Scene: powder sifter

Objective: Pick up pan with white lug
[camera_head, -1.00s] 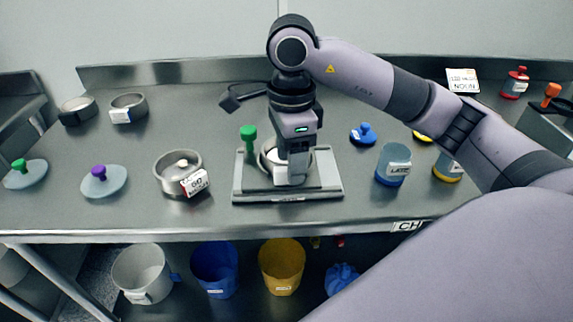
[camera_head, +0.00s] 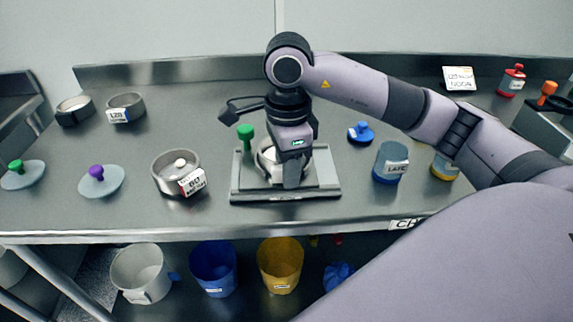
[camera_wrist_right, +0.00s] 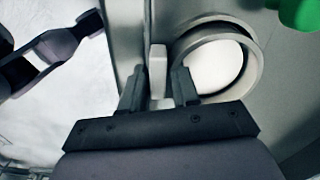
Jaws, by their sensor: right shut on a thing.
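The pan (camera_head: 265,162) is a round metal ring with white inside, resting on the grey sifter base (camera_head: 240,189). It is partly hidden behind my right gripper in the head view. In the right wrist view the pan (camera_wrist_right: 254,62) lies to the right of the fingers, and its white lug (camera_wrist_right: 158,70) stands up between them. My right gripper (camera_head: 291,181) points down at the base. In the wrist view its fingers (camera_wrist_right: 158,92) are shut on the lug. My left gripper is out of view.
A green knob (camera_head: 246,134) stands close beside the pan. A labelled sieve (camera_head: 165,178) stands left of the base, with lidded discs (camera_head: 100,184) beyond. A blue-based jar (camera_head: 389,165) and a blue knob (camera_head: 360,132) are to the right. Several bins (camera_head: 280,264) stand below the table.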

